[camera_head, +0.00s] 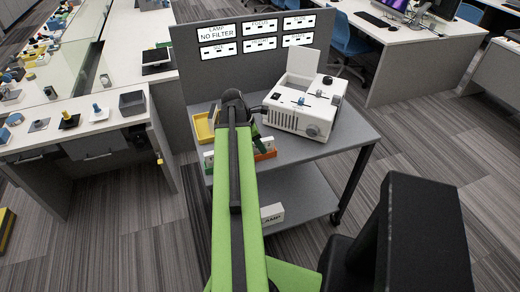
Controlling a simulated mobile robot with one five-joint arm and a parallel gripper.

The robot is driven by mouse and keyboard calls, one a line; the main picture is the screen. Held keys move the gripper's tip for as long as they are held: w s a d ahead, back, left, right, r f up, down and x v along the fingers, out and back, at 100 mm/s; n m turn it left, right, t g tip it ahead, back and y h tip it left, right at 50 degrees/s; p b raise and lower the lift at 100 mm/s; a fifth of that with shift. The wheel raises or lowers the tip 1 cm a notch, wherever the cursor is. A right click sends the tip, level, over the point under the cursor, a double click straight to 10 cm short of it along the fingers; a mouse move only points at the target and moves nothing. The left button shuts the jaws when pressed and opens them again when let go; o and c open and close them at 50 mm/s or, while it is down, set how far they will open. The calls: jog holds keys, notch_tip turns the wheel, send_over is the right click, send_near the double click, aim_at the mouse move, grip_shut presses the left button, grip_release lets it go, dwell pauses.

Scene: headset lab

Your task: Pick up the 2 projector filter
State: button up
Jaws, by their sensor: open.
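My green arm reaches forward over the grey cart (335,135). My gripper (234,99) is the dark end of the arm, above the cart's left half. Its fingers are mostly hidden by the arm, and I see nothing held. Small pale upright pieces, perhaps the filters, stand on both sides of the arm, one at the left (209,160) and others at the right in an orange-red holder (265,155). Their markings are too small to read, so I cannot tell which is 2. The white projector (305,105) stands on the cart to the right, its lid raised.
A yellow tray (204,126) lies at the cart's left. A grey panel with labels, one reading NO FILTER (217,52), rises behind. A LAMP box (272,214) sits on the lower shelf. A workbench (75,135) with small parts stands left.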

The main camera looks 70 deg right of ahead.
jog(key=shift+c, duration=0.4)
grip_shut()
